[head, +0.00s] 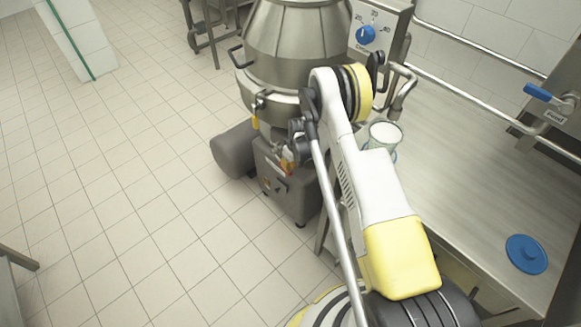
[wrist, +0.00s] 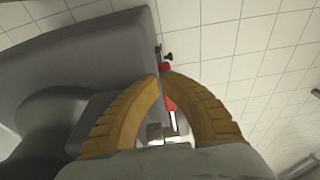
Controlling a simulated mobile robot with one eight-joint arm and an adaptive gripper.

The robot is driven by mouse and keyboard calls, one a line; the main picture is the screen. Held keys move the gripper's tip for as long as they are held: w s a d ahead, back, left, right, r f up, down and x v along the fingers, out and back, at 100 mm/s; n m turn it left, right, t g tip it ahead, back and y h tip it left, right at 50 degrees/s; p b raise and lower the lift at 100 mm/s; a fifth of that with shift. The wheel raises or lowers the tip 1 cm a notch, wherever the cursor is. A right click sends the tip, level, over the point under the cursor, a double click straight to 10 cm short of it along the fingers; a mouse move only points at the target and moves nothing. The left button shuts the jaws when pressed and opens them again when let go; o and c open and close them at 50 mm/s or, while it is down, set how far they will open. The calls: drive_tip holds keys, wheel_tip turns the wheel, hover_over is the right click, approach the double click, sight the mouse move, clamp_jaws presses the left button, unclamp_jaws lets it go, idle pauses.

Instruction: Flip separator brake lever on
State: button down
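The steel separator (head: 297,45) stands on a dark grey base (head: 283,190) at the upper middle of the head view. A red lever (wrist: 170,103) shows in the wrist view against the grey housing (wrist: 95,45). Red shows both just past my fingertips and between the fingers. My gripper (wrist: 162,75) has two yellow fingers with their tips almost together at the lever. I cannot tell whether the lever is pinched between them or lies just behind them. In the head view the lever is small and largely hidden near my arm.
A grey motor (head: 235,149) sticks out left of the separator base. A steel counter (head: 470,170) on the right bears a cup of white contents (head: 385,134) and a blue disc (head: 526,254). A control box (head: 379,27) has a blue knob. Tiled floor (head: 110,190) on the left is clear.

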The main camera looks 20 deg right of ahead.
drive_tip(key=a+v, duration=0.1)
drive_tip(key=v, duration=1.1)
drive_tip(key=shift+d, duration=0.45)
